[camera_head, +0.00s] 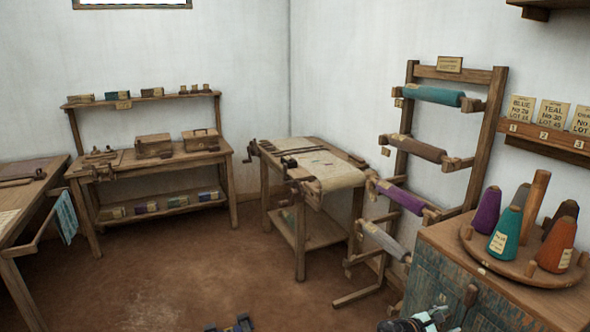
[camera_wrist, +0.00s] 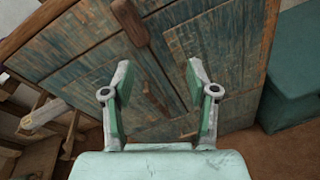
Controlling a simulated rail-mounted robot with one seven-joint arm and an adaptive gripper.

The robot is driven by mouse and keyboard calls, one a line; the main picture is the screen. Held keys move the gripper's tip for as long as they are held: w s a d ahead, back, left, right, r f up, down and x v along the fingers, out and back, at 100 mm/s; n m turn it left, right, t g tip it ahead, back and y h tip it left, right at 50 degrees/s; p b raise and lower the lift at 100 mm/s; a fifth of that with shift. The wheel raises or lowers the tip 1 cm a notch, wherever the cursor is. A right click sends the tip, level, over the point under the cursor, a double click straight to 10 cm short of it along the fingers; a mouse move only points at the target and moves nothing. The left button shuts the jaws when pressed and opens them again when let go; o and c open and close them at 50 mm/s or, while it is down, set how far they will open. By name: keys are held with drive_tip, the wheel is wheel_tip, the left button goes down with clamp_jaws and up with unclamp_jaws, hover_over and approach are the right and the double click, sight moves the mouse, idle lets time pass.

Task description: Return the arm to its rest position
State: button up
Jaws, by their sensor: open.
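My gripper (camera_wrist: 159,88) is open and empty in the wrist view, its two green-padded fingers spread apart. Behind it is the weathered blue-green wooden cabinet (camera_wrist: 220,45), seen tilted, with a wooden handle (camera_wrist: 130,22) on its front. In the head view, part of my arm shows at the bottom edge, in front of the same cabinet (camera_head: 400,265). My fingertips cannot be made out clearly there.
A round wooden tray (camera_head: 480,260) with several yarn cones stands on the cabinet. A rack (camera_head: 487,140) of cloth rolls stands behind. A loom table (camera_head: 300,235) and a workbench (camera_head: 215,158) are farther back. A green box (camera_wrist: 300,60) lies right in the wrist view. The mid-floor (camera_head: 200,265) is clear.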

drive_tip(key=s+a+f+m+g+y, duration=0.2)
drive_tip(key=s+a+f+m+y, duration=0.15)
drive_tip(key=s+f, duration=0.35)
drive_tip(key=s+a+f+m+g+y, duration=0.25)
drive_tip(key=s+a+f+m, duration=0.2)
drive_tip(key=f, duration=0.55)
drive_tip(key=s+a+f+m+g+y, duration=0.25)
drive_tip(key=s+a+f+m, duration=0.2)
drive_tip(key=f, duration=0.35)
drive_tip(key=s+a+f+m+g+y, duration=0.2)
drive_tip(key=s+a+f, duration=0.3)
drive_tip(key=s+a, duration=0.4)
drive_tip(key=s+a+f+m+g+y, duration=0.2)
drive_tip(key=s+a+f+y, duration=0.3)
drive_tip(key=s+a, duration=0.4)
drive_tip(key=s+f, duration=0.1)
drive_tip(key=s, duration=0.4)
drive_tip(key=shift+s+a+f+g, duration=0.15)
drive_tip(key=shift+f+g, duration=0.05)
drive_tip(key=shift+g, duration=0.1)
drive_tip(key=shift+m, duration=0.25)
